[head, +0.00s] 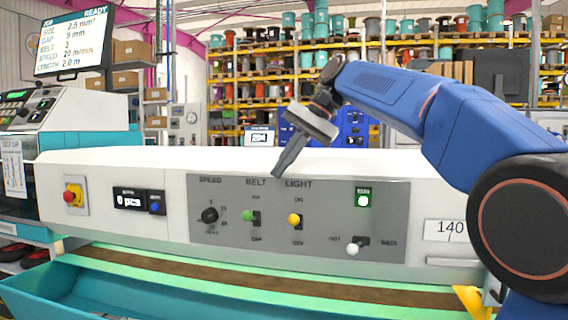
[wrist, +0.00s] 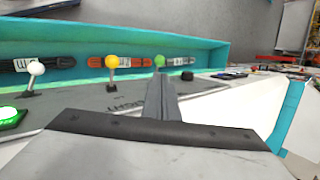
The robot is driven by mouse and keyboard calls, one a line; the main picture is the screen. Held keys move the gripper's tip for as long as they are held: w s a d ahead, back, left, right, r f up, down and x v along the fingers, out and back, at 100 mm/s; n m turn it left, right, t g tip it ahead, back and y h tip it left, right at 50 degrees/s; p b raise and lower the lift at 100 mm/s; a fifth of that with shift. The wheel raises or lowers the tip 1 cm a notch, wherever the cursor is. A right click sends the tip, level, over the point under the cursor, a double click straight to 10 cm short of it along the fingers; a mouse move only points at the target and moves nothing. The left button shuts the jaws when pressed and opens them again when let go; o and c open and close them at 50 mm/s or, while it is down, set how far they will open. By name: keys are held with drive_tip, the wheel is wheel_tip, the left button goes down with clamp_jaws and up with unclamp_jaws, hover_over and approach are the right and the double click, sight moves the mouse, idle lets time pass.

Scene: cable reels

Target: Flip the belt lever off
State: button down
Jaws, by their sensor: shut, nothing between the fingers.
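The belt lever has a green knob (head: 248,216) and sits on the grey control panel (head: 225,246) under the label BELT, between a mark above and a mark below. Which way it is thrown is hard to tell. Its green knob also shows in the wrist view (wrist: 159,61), just beyond my fingertips. My gripper (head: 276,174) is shut and empty, pointing down at the panel's top edge between the BELT and LIGHT labels, above the lever and apart from it. In the wrist view the closed fingers (wrist: 161,97) partly cover the lever's lower part.
The yellow-knobbed light lever (head: 294,219) stands close right of the belt lever. A black speed dial (head: 209,215) is to its left. A white-knobbed lever (head: 352,249) and a lit green button (head: 363,200) are further right. A red stop button (head: 73,195) is far left.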

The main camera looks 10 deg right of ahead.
approach(250, 217)
drive_tip(key=a+f, duration=0.1)
drive_tip(key=w+a+f, duration=0.1)
drive_tip(key=f, duration=0.1)
drive_tip(key=a+f, duration=0.1)
drive_tip(key=shift+w+a+f, duration=0.15)
drive_tip(key=shift+w+a, duration=0.1)
drive_tip(key=shift+a, duration=0.05)
drive_tip(key=shift+s, duration=0.15)
drive_tip(key=shift+s+a+f+n+t+h, duration=0.3)
drive_tip(key=shift+s+f+n+t+h, duration=0.15)
drive_tip(key=shift+s+f+t, duration=0.45)
drive_tip(key=t, duration=0.1)
drive_tip(key=f+n+t+h, duration=0.1)
drive_tip(key=t, duration=0.1)
drive_tip(key=shift+s+a+f, duration=0.2)
drive_tip(key=shift+s+f, duration=0.05)
drive_tip(key=shift+f, duration=0.1)
drive_tip(key=shift+r, duration=0.15)
drive_tip(key=shift+r, duration=0.7)
